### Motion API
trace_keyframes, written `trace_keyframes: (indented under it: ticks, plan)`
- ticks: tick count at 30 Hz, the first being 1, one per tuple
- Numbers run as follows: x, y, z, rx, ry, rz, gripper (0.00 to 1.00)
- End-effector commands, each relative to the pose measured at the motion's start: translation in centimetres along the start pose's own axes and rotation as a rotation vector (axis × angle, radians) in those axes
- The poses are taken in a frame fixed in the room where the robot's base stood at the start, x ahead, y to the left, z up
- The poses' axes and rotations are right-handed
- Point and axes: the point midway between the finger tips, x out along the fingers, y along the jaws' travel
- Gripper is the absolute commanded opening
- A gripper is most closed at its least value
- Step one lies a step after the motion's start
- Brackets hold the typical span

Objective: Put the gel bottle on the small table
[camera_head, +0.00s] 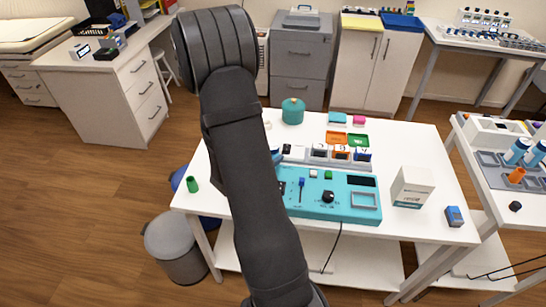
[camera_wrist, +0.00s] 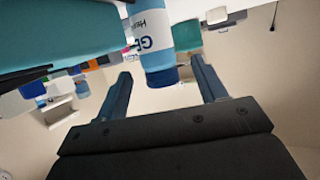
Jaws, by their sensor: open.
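The gel bottle (camera_wrist: 156,40), white and blue with dark lettering and a blue end, shows in the wrist view between the two fingers of my gripper (camera_wrist: 163,88). The fingers are spread, with a visible gap on the bottle's left and a narrower one on its right. In the head view my arm hides the gripper and most or all of the bottle. A white table (camera_head: 400,160) stands in the middle, and a second light table (camera_head: 476,148) is partly seen at the right edge. I cannot tell which is the small table.
The right table holds blue bottles (camera_head: 518,151). A grey bin (camera_head: 176,250) stands front left.

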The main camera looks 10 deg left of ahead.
Motion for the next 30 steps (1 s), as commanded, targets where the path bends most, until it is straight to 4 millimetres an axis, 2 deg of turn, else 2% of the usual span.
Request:
trace_keyframes:
  ticks: [8, 16, 23, 24, 30]
  plan:
    - [1.8, 0.1, 0.1, -0.001, 0.0, 0.001, 0.65]
    - [5.6, 0.1, 0.3, 0.0, 0.0, 0.0, 0.65]
    - [6.0, 0.1, 0.2, 0.0, 0.001, -0.002, 0.65]
    - [6.0, 0.1, 0.2, 0.0, 0.001, -0.002, 0.63]
    - [6.0, 0.1, 0.2, 0.0, 0.001, -0.002, 0.23]
